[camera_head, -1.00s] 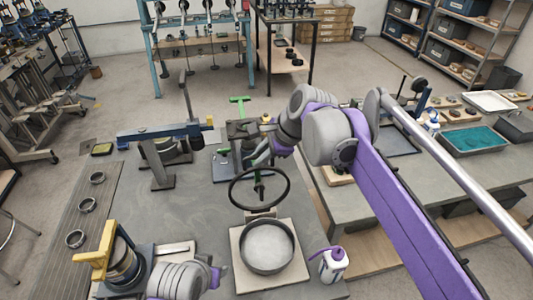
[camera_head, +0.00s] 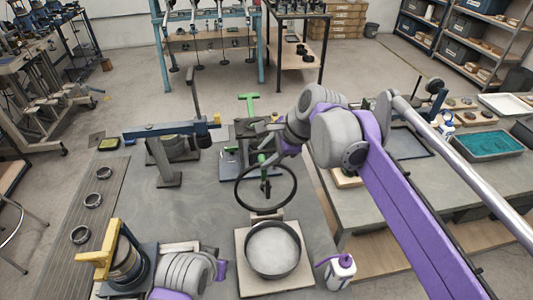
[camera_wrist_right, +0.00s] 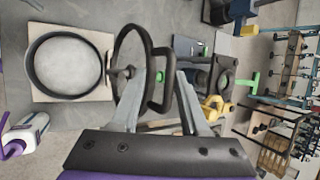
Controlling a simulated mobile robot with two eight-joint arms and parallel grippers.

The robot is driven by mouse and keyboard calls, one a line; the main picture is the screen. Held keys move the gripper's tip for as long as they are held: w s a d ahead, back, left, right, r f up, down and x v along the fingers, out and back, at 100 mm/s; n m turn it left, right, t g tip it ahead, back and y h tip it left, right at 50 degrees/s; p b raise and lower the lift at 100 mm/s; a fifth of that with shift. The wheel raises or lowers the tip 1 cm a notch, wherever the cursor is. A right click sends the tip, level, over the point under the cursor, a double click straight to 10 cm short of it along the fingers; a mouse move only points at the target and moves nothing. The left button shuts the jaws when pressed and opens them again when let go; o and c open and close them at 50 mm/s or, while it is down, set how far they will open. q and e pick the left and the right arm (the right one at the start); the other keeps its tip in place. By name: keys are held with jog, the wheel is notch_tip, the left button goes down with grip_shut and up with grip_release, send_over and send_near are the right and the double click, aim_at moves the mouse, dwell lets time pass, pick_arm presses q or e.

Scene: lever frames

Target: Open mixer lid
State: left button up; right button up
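The mixer lid is a dark ring (camera_head: 240,196) with a bar handle, standing raised and tilted behind the round bowl (camera_head: 273,273). The bowl's open top shows below it, with a pale inside. In the right wrist view the lid (camera_wrist_right: 119,50) is seen nearly edge-on, to the right of the bowl (camera_wrist_right: 33,85). My right gripper (camera_wrist_right: 166,66) has its two fingers apart, one on each side of the handle's outer bar, with a visible gap; firm contact cannot be seen. In the head view the right gripper (camera_head: 257,158) is at the lid's upper edge. My left gripper is not in view.
A purple-capped bottle (camera_head: 339,271) stands right of the bowl. A blue-armed press (camera_head: 170,135) and a yellow-handled device (camera_head: 105,258) stand to the left. A green-handled tool (camera_head: 248,100) is behind the lid. A teal tray (camera_head: 490,143) is on the right bench.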

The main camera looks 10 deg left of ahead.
jog(key=shift+r, duration=0.1)
jog(key=v, duration=1)
jog(key=shift+d+r, duration=0.25)
jog(key=shift+r, duration=0.05)
jog(key=shift+s, duration=0.15)
